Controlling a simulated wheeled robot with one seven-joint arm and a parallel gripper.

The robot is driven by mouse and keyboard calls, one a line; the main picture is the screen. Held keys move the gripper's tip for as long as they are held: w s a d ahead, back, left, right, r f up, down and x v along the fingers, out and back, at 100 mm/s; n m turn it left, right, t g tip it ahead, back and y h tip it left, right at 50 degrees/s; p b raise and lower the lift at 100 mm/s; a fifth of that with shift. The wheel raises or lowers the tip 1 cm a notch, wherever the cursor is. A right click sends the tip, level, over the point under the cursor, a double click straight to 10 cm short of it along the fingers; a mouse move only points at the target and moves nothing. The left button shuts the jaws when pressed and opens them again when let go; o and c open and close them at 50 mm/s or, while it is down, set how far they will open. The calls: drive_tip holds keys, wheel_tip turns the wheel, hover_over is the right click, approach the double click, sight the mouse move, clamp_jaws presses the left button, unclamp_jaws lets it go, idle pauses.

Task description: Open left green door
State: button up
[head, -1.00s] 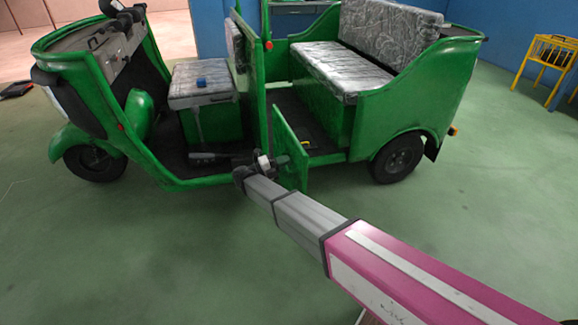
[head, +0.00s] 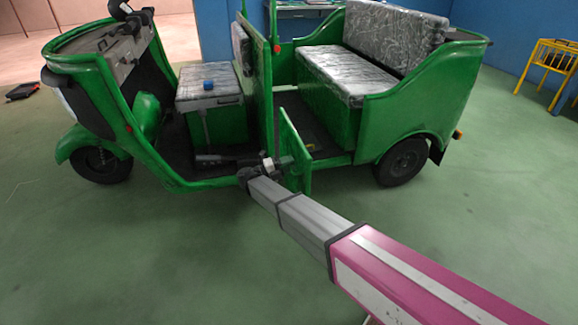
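The green door (head: 296,150) is a small panel low on the side of the green rickshaw (head: 402,120). It stands swung out from the body, and the opening beside it shows the dark floor in front of the rear bench. My gripper (head: 268,165) is at the door's left edge, close to or touching it. The fingers are small and dark here, partly hidden by the arm's end, so I cannot tell whether they are shut on the door.
The rear bench (head: 345,72) and the driver's seat (head: 208,82) are grey. The rear wheel (head: 403,162) is right of the door. A yellow chair (head: 550,62) stands at the far right. The green floor (head: 150,250) in front is clear.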

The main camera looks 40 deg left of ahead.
drive_tip(key=shift+s+a, duration=0.1)
drive_tip(key=v, duration=1)
drive_tip(key=shift+s+a, duration=0.2)
